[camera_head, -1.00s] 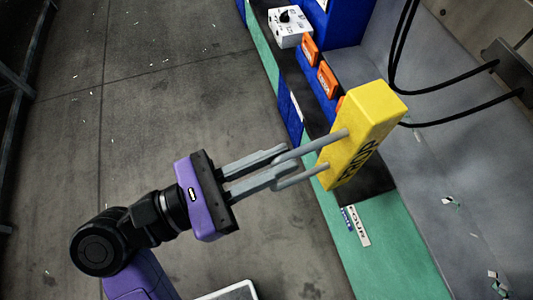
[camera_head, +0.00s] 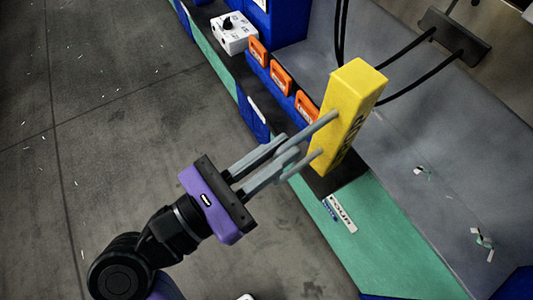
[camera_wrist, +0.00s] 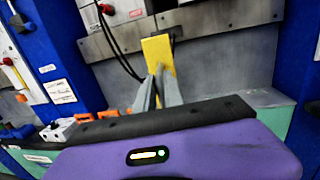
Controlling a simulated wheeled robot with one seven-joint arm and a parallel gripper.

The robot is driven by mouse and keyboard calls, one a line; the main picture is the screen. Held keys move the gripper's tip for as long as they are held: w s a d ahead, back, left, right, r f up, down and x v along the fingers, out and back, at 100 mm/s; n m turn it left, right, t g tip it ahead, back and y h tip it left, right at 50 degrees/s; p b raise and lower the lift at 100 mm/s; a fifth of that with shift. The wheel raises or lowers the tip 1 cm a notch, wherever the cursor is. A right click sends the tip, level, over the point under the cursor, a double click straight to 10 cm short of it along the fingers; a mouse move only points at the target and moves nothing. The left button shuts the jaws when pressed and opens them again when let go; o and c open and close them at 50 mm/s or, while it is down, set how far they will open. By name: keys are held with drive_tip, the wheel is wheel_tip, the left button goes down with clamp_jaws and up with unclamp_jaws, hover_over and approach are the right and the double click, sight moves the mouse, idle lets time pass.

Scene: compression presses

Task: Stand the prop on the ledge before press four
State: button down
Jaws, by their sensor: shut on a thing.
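The prop, a tall yellow block (camera_head: 352,90) with dark lettering on its side, is held in my gripper (camera_head: 322,140), which is shut on it. In the head view it looks roughly upright, leaning a little. Its lower end overlaps the dark strip of the ledge (camera_head: 340,177); I cannot tell whether it touches. The label "FOUR" (camera_head: 341,213) is on the green front just below that strip. In the wrist view the prop (camera_wrist: 158,50) stands beyond the fingertips, its lower part hidden by the fingers and the purple gripper body.
Black cables (camera_head: 410,85) hang behind the prop. The grey press bed (camera_head: 440,140) behind holds a few small scraps.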

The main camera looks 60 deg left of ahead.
drive_tip(key=shift+w+d+f+b, duration=0.1)
drive_tip(key=shift+w+f+b, duration=0.1)
drive_tip(key=shift+w, duration=0.8)
drive_tip(key=shift+w+d+f+b, duration=0.1)
drive_tip(key=shift+w+b, duration=0.05)
drive_tip(key=shift+w, duration=0.8)
drive_tip(key=shift+w+d+f+b, duration=0.1)
drive_tip(key=shift+w+f+b, duration=0.3)
drive_tip(key=shift+w, duration=0.35)
drive_tip(key=shift+w+f+b, duration=0.3)
drive_tip(key=shift+w+f, duration=0.2)
drive_tip(key=shift+w, duration=0.2)
drive_tip(key=shift+f+b, duration=0.4)
drive_tip(key=shift+f, duration=0.1)
drive_tip(key=c, duration=1.4)
unclamp_jaws()
drive_tip(key=shift+o, duration=0.2)
drive_tip(key=shift+f, duration=0.15)
drive_tip(key=shift+s, duration=0.1)
